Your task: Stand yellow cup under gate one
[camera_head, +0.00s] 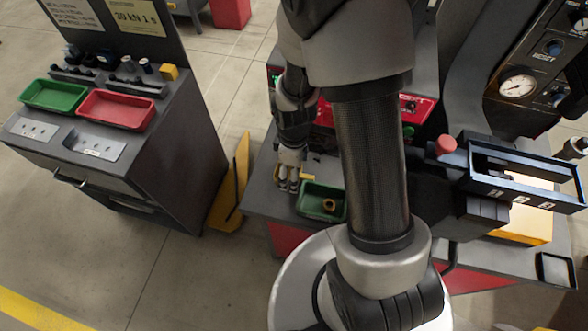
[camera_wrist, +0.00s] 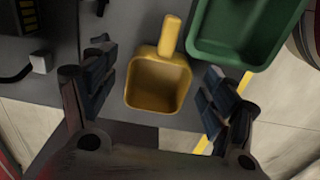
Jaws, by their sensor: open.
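The yellow cup (camera_wrist: 158,88) is square and open-topped with a short handle. In the wrist view it stands on the grey bench top, between the spread fingers of my gripper (camera_wrist: 156,96). Gaps show on both sides, so the fingers do not grip it. In the head view my gripper (camera_head: 288,178) is over the left part of the bench, beside the green tray, and mostly hides the cup. A dark slotted frame with small white numbered labels (camera_head: 517,197) stands at the right; I cannot tell from the labels which gate is one.
The green tray (camera_head: 311,213), with a yellow ring in it, is close to the right of my gripper; it also shows in the wrist view (camera_wrist: 207,43). A red knob (camera_head: 446,145) stands beside the slotted frame. A separate cabinet (camera_head: 165,140) is at the left.

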